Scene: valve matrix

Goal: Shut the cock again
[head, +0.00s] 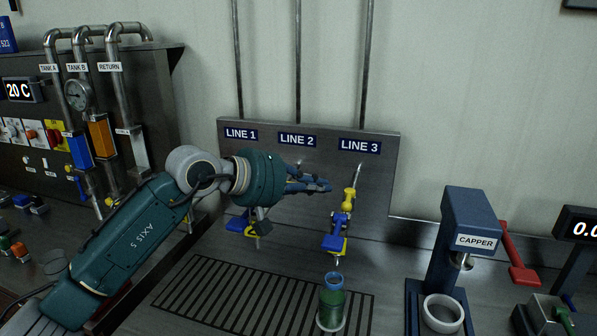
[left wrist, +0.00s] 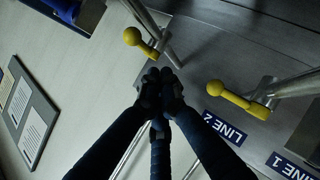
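The LINE 3 cock (head: 346,205), with a yellow ball-ended handle, is on the metal panel below the LINE 3 label (head: 359,146). Its spout ends above a green bottle (head: 331,303). My left gripper (head: 322,185) reaches in front of the panel, just left of this cock, with a small apparent gap. In the left wrist view the gripper's fingertips (left wrist: 160,82) are together with nothing seen between them. One yellow handle (left wrist: 145,42) lies just past them and another (left wrist: 238,99) is to the right, near the LINE 2 label (left wrist: 225,128). My right gripper is not in view.
A slotted drain grate (head: 215,295) lies below the taps. The blue capper (head: 470,240) with a white ring at its base stands to the right, its red lever (head: 516,255) beside it. My left arm partly hides the LINE 1 and LINE 2 taps. A pipe-and-gauge unit stands at left.

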